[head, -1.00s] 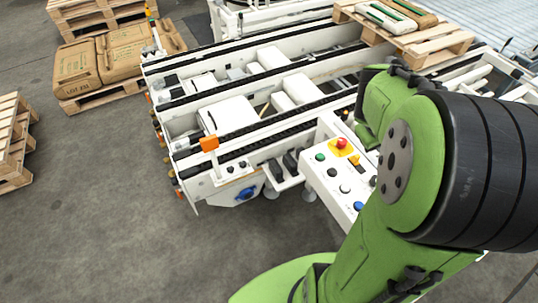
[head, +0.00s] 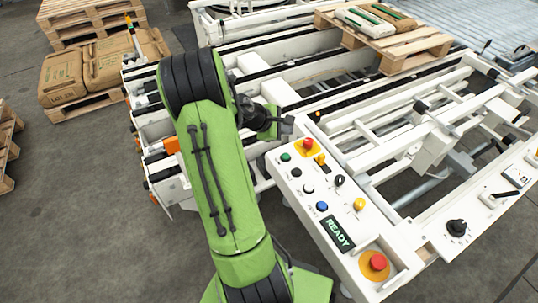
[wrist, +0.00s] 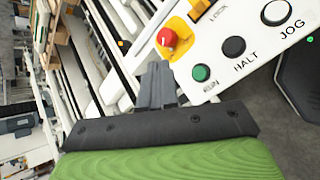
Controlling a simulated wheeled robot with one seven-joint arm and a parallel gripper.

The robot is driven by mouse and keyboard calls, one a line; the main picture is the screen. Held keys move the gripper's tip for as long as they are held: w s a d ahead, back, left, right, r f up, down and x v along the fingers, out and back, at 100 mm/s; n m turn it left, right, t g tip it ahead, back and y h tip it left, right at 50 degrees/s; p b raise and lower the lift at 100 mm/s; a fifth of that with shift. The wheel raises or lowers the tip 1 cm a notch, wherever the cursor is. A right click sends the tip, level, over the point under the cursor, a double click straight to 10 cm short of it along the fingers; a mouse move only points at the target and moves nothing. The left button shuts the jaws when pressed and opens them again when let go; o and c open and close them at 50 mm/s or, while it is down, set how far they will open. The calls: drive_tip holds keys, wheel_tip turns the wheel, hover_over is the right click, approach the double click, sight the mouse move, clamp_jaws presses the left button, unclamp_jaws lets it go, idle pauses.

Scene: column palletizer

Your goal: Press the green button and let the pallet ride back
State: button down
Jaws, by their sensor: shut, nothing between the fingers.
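The green button (head: 285,157) sits at the upper left of the white control panel (head: 275,172), left of a red button on a yellow plate (head: 307,145). It also shows in the wrist view (wrist: 201,73), just right of my fingers. My gripper (head: 288,124) is shut and empty, above and beyond the panel's far left corner. In the wrist view my gripper (wrist: 155,76) points at the panel edge, apart from the green button. The pallet (head: 405,50) carries a few bags and stands on the conveyor at the back. The panel display reads READY (head: 338,234).
The panel also holds black, white, blue and yellow controls, and a large red stop button (head: 378,263) at its near end. Conveyor rails (head: 335,105) lie just behind the panel. Stacked brown bags (head: 85,70) stand at the back left.

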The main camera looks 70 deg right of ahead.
drive_tip(key=b, duration=0.7)
hover_over(283, 157)
wheel_tip(283, 157, down, 8)
drive_tip(key=shift+s+f, duration=0.1)
drive_tip(key=shift+f, duration=0.3)
idle(1.5)
drive_tip(key=shift+f+b, duration=0.35)
drive_tip(key=shift+f, duration=0.05)
